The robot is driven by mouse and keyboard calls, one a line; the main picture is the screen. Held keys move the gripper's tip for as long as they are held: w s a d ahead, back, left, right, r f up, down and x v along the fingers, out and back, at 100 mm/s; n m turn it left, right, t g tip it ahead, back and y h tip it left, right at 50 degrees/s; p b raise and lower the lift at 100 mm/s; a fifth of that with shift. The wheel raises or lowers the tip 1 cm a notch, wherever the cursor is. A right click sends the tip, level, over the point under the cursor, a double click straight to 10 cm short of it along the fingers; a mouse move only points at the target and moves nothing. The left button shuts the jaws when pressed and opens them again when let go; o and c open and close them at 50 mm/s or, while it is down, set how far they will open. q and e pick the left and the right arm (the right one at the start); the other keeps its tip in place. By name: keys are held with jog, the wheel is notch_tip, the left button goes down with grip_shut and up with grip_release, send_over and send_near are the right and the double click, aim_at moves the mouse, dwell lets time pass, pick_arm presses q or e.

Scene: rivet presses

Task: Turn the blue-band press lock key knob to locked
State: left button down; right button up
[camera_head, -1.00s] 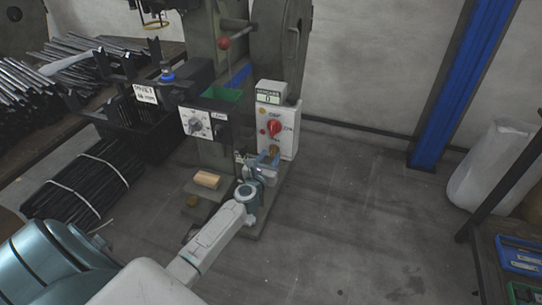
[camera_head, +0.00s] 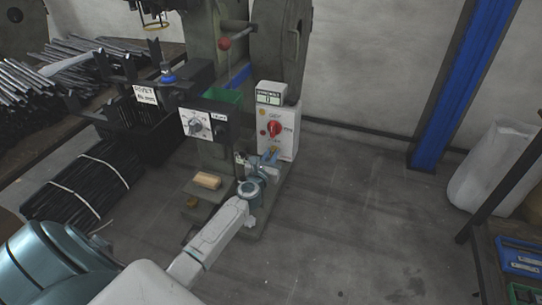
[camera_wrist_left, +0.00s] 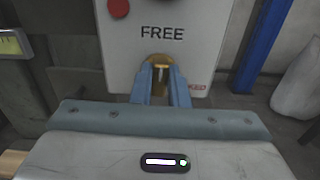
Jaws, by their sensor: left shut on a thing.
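The lock key knob (camera_wrist_left: 161,75) is brass and sits low on the white control box (camera_head: 290,145) of the press. In the left wrist view it lies between the two blue fingers of my left gripper (camera_wrist_left: 162,82), which is shut on it. "FREE" is printed above the knob; a red label ending in "KED" shows at lower right, partly hidden by a finger. In the head view my left gripper (camera_head: 268,160) reaches the lower front of the box and mostly covers the knob. My right gripper is out of view.
A red switch (camera_head: 274,129) sits above the knob on the box. A dial panel (camera_head: 196,124) and a wooden block (camera_head: 207,180) are to the left. Bundled black rods (camera_head: 85,185) lie farther left. The floor right of the press is clear.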

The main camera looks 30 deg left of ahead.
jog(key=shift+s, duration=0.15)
pick_arm(q)
jog(key=shift+m, duration=0.4)
jog(key=shift+m+p, duration=0.5)
jog(key=shift+m, duration=0.2)
jog(key=shift+d+m+p, duration=0.1)
jog(key=shift+m+p, duration=0.25)
jog(key=shift+m, duration=0.55)
jog(key=m+p, duration=0.1)
jog(key=m, duration=0.3)
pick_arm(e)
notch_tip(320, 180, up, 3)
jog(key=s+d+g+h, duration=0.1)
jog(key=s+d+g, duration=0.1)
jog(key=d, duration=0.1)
pick_arm(q)
jog(key=shift+d+f+m+p, duration=0.15)
jog(key=shift+m+p, duration=0.7)
jog(key=shift+m, duration=1.6)
jog(key=shift+f+m+p, duration=0.15)
jog(key=shift+m+p, duration=0.65)
jog(key=shift+m, duration=1.65)
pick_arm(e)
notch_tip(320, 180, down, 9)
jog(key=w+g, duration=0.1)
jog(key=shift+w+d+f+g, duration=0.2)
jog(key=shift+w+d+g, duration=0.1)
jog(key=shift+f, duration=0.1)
